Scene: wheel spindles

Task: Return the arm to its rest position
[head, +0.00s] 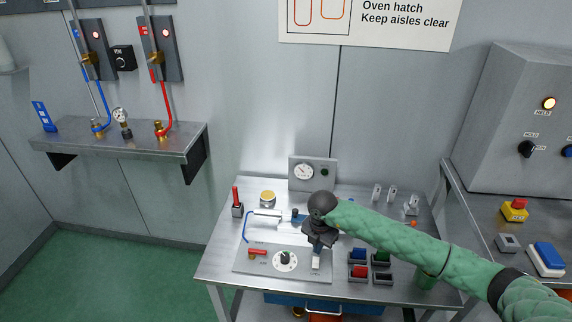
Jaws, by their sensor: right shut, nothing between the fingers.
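My right arm (400,240), in a green padded sleeve, reaches in from the right edge over the metal table (215,262). Its dark wrist hangs over the middle of the table. My right gripper (317,258) points down, shut and empty, above the right part of the light panel (252,263). I cannot tell whether its tips touch the pale piece (316,264) just below them. The arm hides part of the table's right side. My left gripper is not in view.
The panel carries a dial (285,260) and a red-handled valve (257,252). Coloured bins (358,271) sit right of the gripper. A gauge box (313,173) stands behind. A wall shelf (120,139) is at left, a grey cabinet (525,120) at right. Green floor at left is clear.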

